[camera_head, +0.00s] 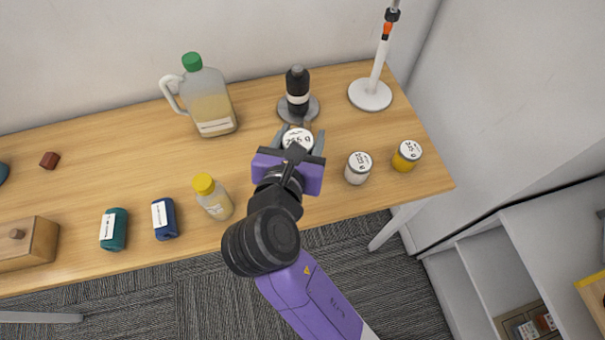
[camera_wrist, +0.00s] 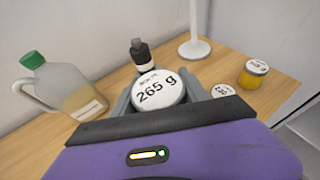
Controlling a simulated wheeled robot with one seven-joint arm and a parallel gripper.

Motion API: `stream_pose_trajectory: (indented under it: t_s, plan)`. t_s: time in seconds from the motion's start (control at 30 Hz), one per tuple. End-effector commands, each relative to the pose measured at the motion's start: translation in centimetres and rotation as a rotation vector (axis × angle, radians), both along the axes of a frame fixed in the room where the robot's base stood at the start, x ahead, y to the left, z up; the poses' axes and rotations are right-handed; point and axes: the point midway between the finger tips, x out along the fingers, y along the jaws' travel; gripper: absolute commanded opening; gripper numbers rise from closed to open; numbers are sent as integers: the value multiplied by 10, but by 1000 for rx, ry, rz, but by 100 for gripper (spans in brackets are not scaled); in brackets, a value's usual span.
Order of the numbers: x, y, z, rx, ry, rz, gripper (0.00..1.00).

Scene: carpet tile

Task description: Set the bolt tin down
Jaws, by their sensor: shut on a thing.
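The bolt tin (camera_head: 297,139) has a white lid marked "265 g" and the word "BOLTS" seems to show on it. It also fills the middle of the wrist view (camera_wrist: 157,91). My gripper (camera_head: 299,143) is shut on the tin, with one grey finger on each side of it; the gripper also shows in the wrist view (camera_wrist: 165,98). The tin appears upright over the wooden table (camera_head: 140,165). Its lower part is hidden, so I cannot tell whether it touches the table.
A black bottle on a grey round base (camera_head: 298,95) stands just behind the tin. A white tin (camera_head: 358,168) and a yellow tin (camera_head: 407,156) stand to the right, a yellow-capped bottle (camera_head: 213,197) to the left. A jug (camera_head: 205,98) and a white stand (camera_head: 371,94) are farther back.

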Motion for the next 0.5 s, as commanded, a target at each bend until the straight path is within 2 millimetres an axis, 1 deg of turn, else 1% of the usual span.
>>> stream_pose_trajectory:
  t_s: [0.03,0.2,0.3,0.4,0.5]
  plan:
    - [-1,0,-15,-3,2,2,0]
    - [0,0,-57,-3,2,2,0]
    - [-1,0,-78,-3,1,2,0]
    - [0,0,-94,-1,-1,1,0]
    - [0,0,-102,0,-2,0,0]
